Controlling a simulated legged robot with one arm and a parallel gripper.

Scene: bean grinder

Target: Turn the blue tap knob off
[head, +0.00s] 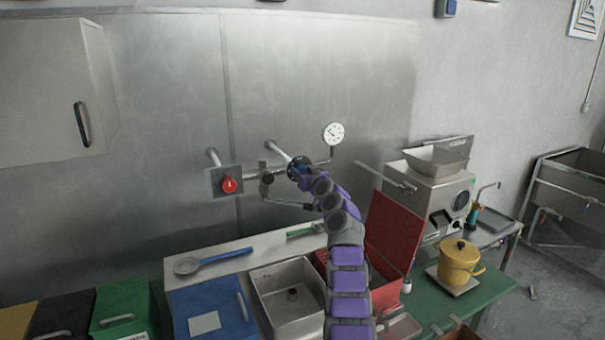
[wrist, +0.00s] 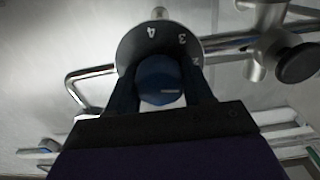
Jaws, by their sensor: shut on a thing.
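The blue tap knob (wrist: 159,80) is between the two fingers of my gripper (wrist: 162,88) in the wrist view. A pale mark shows on its face. Behind it is a round grey dial (wrist: 140,42) with numbers such as 4, 3 and 2. In the head view my gripper (head: 303,172) is at the pipes on the metal wall, and my arm and gripper hide most of the knob (head: 297,166). My gripper is shut on the knob.
A red knob (head: 229,184) on a square plate is to the left on the wall. A pressure gauge (head: 333,133) stands above right. A black knob (wrist: 297,63) is close on the right. A sink (head: 262,277) and an open red box (head: 393,232) lie below.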

